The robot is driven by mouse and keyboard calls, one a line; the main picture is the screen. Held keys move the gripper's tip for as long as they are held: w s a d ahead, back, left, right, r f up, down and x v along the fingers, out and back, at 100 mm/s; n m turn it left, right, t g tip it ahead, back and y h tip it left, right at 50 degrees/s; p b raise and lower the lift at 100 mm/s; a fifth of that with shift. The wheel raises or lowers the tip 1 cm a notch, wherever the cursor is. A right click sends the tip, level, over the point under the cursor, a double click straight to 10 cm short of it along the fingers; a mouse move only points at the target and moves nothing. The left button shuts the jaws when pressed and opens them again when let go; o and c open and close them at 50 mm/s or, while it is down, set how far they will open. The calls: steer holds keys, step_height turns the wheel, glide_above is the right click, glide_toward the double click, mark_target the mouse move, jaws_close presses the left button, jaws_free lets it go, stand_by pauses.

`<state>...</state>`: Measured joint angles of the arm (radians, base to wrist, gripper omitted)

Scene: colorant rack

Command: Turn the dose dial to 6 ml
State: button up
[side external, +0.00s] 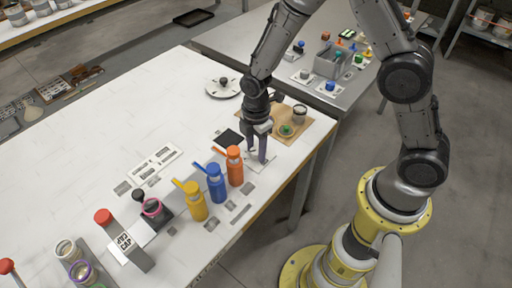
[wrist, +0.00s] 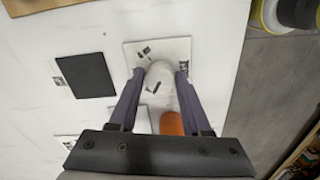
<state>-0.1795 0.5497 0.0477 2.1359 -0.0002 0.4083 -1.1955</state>
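The dose dial (wrist: 160,82) is a pale, rounded knob with a short dark mark on it. It sits on a white square plate (wrist: 172,48) with small dark marks. In the wrist view the two purple-grey fingers of my gripper (wrist: 159,72) stand on either side of the dial, close to its edges. I cannot tell whether they touch it. In the side view my gripper (side external: 258,153) points down at the plate and hides most of the dial. The scale numbers are too small to read.
A black pad (side external: 229,137) lies close by on the white table. Orange (side external: 235,168), blue (side external: 216,184) and yellow (side external: 195,202) bottles stand near the front edge. A brown board (side external: 296,124) with a cup (side external: 299,114) is on the right. The table's left middle is clear.

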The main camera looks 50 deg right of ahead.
jaws_close()
steer(key=shift+m, duration=0.3)
steer(key=m, duration=0.4)
steer(key=shift+m, duration=0.3)
steer(key=m, duration=1.1)
steer(key=shift+r+m, duration=0.1)
steer(key=shift+m, duration=0.3)
steer(key=m, duration=0.3)
steer(key=shift+m, duration=2)
